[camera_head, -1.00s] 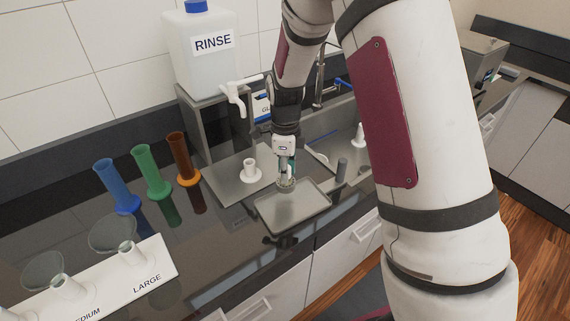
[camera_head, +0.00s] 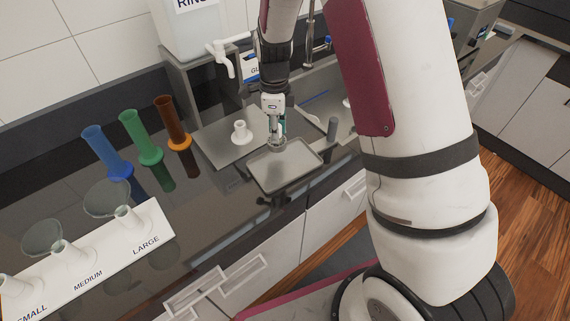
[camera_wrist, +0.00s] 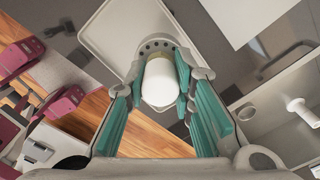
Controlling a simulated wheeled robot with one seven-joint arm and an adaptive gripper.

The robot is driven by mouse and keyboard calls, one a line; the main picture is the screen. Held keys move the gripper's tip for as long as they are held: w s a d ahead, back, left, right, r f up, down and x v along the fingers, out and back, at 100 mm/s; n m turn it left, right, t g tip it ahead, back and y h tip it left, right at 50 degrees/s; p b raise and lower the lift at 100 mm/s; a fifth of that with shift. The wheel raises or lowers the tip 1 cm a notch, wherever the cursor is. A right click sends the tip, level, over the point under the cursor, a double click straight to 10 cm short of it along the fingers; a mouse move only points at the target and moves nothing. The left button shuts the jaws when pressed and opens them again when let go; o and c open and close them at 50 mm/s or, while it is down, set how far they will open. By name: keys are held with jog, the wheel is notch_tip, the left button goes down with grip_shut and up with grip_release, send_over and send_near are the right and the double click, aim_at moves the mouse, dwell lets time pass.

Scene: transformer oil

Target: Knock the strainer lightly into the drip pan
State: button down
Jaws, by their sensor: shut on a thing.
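My gripper (camera_head: 277,138) points down and is shut on the strainer (camera_head: 278,146), a small grey cup at the far edge of the drip pan. In the wrist view, the green finger pads (camera_wrist: 160,92) close around a white cylinder, with the strainer's grey rim with holes (camera_wrist: 150,45) beyond it. The drip pan (camera_head: 290,172) is a shallow grey rectangular tray; it also shows in the wrist view (camera_wrist: 108,32). I cannot tell whether the strainer touches the pan.
A white funnel-like piece (camera_head: 241,133) stands on a grey plate left of the pan. Blue (camera_head: 105,150), green (camera_head: 140,138) and orange (camera_head: 173,123) cylinders stand farther left, near a white funnel rack (camera_head: 95,262).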

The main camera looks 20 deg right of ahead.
jog(key=shift+r, duration=0.1)
jog(key=shift+r+p, duration=1)
jog(key=shift+r, duration=2.95)
jog(key=n, duration=0.1)
jog(key=w+f+n, duration=0.1)
jog(key=n, duration=0.1)
jog(key=shift+f+n, duration=0.25)
jog(key=shift+n, duration=0.05)
jog(key=n, duration=0.1)
jog(key=w+f+n+b, duration=0.1)
jog(key=n, duration=0.1)
jog(key=shift+d+f+n, duration=0.1)
jog(key=shift+f+n, duration=0.1)
jog(key=shift+n, duration=0.1)
jog(key=w+f+n+b, duration=0.1)
jog(key=w+f+n, duration=0.2)
jog(key=n, duration=1.3)
notch_tip(320, 180, down, 3)
jog(key=shift+w+d+f, duration=0.1)
jog(key=shift+w+d, duration=0.15)
